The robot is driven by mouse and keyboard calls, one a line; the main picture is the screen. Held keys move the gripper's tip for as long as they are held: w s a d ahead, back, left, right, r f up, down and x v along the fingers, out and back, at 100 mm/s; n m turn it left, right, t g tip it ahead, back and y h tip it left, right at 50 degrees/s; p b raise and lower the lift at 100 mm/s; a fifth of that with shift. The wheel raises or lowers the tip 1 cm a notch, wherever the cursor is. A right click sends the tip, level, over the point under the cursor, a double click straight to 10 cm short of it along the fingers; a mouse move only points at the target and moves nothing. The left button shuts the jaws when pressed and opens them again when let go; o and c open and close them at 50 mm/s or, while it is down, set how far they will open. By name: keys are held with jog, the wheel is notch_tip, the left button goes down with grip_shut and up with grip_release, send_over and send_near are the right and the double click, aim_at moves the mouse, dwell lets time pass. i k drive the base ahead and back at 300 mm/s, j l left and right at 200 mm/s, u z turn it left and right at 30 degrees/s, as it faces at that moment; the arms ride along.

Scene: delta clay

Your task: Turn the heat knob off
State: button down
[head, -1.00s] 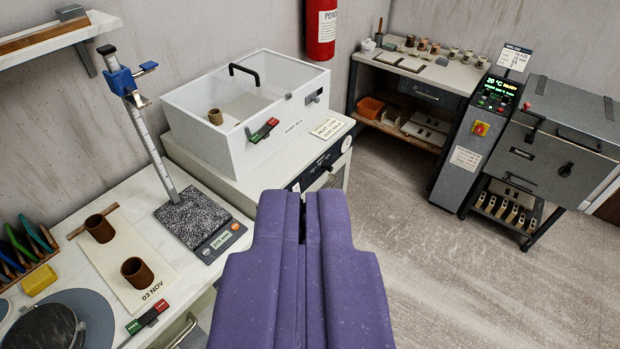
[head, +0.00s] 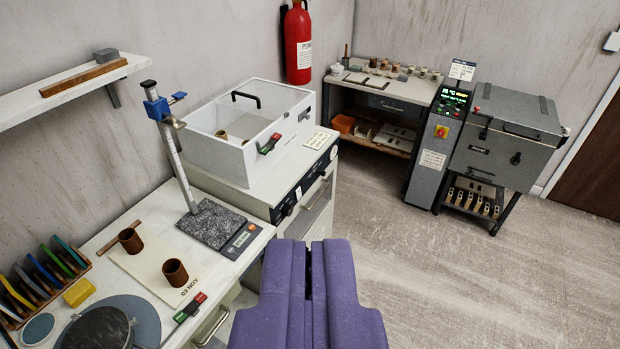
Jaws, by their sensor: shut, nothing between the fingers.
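My gripper (head: 307,246), with purple padded fingers, is at the bottom middle of the view. Its fingers are together with only a thin dark slit between them, and it holds nothing. Beyond its tips stands a white cabinet with a dark control panel (head: 305,187) along its upper front edge. Small dark knobs show on this panel, one near its left end (head: 287,209). The panel's lettering is too small to read, so I cannot tell which knob is the heat knob or how it is set. My gripper appears apart from the panel.
A clear-lidded white box (head: 239,150) stands on the cabinet. The left bench holds a measuring stand (head: 183,165), brown cups (head: 175,272) and a turntable (head: 98,330). A grey kiln (head: 500,150) and its controller (head: 436,140) stand at the back right. The floor (head: 450,270) at right is clear.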

aim_at(288, 211)
jog(key=k+j, duration=0.15)
jog(key=k, duration=0.15)
jog(key=k+j, duration=0.15)
jog(key=k, duration=0.15)
jog(key=i+j+z, duration=0.15)
jog(key=i, duration=0.35)
jog(key=i+j+z, duration=0.1)
jog(key=i, duration=0.4)
jog(key=i+j+z, duration=0.15)
jog(key=i, duration=0.35)
jog(key=i+j+z, duration=0.1)
jog(key=i+j, duration=0.2)
jog(key=i, duration=0.15)
jog(key=i+j+z, duration=0.15)
jog(key=i+j, duration=0.15)
jog(key=i, duration=0.2)
